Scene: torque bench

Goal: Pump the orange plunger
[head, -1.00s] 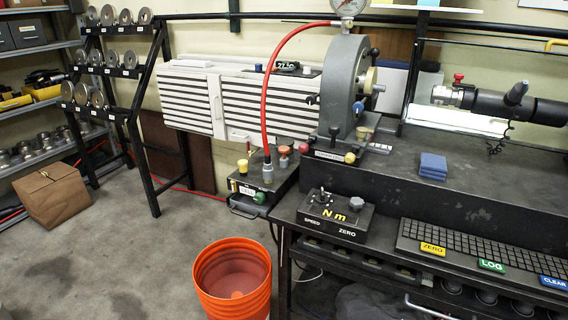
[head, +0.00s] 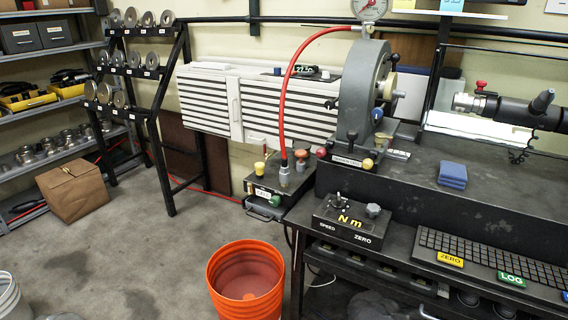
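The orange plunger (head: 302,154) is a small dull-orange knob on top of a black pump box (head: 262,190) at the left end of the bench, near the picture's middle. It stands upright beside the grey hose fitting (head: 284,176). A yellow knob (head: 259,167) and a green knob (head: 276,201) are on the same box. A red hose (head: 284,95) rises from the fitting toward a grey machine (head: 356,90) with a round dial gauge (head: 369,9) on top. My gripper is not in view.
An orange bucket (head: 245,283) stands on the floor in front of the bench. Floor between is open.

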